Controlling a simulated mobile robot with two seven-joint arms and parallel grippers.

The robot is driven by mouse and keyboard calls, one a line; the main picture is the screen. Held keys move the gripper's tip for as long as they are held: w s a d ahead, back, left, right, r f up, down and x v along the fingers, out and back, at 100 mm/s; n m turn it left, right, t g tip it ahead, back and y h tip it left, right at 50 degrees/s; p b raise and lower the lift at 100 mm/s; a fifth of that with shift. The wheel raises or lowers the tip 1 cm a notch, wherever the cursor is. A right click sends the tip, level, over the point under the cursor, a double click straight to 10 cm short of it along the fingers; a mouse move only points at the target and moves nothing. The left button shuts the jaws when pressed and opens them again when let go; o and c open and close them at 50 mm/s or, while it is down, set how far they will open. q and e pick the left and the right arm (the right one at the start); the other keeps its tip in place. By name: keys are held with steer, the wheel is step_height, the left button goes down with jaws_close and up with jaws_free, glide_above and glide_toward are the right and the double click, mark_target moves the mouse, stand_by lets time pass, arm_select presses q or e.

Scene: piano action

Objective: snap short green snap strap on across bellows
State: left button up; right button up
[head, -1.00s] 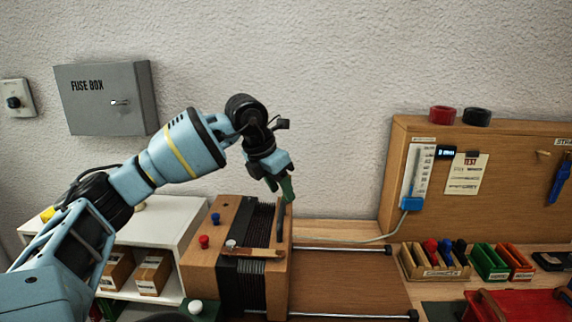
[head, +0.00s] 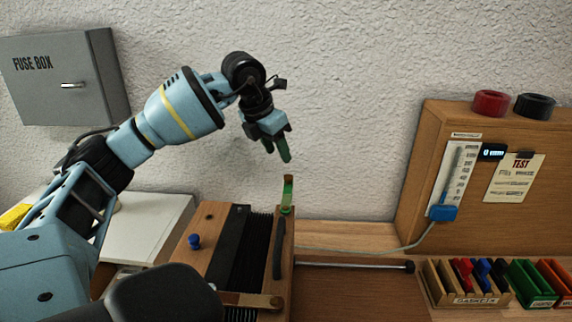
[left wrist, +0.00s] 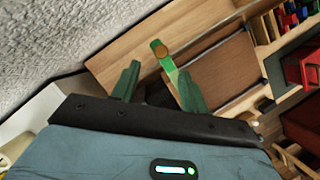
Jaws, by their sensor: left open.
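The bellows (head: 258,250) is a box of black pleats between wooden end boards. The short green strap (head: 287,192) stands nearly upright on the far part of its right end board, with a brownish upper end; it does not lie across the pleats. The strap also shows in the left wrist view (left wrist: 168,64), beyond the space between my fingers. My left gripper (head: 277,152) is open and empty above the strap, apart from it. Its two green fingers spread in the left wrist view (left wrist: 160,88). My right gripper is not in view.
A tan strap (head: 246,299) crosses the bellows nearer the front. A blue knob (head: 194,242) stands on the left board. A metal rod (head: 355,264) runs to the right. Trays of coloured pieces (head: 466,283) and a wooden panel (head: 420,170) stand right. The air above the bellows is free.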

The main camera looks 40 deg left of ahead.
mark_target(288, 176)
arm_select(q)
steer(key=x, duration=0.7)
steer(key=shift+w+d+f, duration=0.1)
steer(key=shift+f, duration=0.25)
jaws_close()
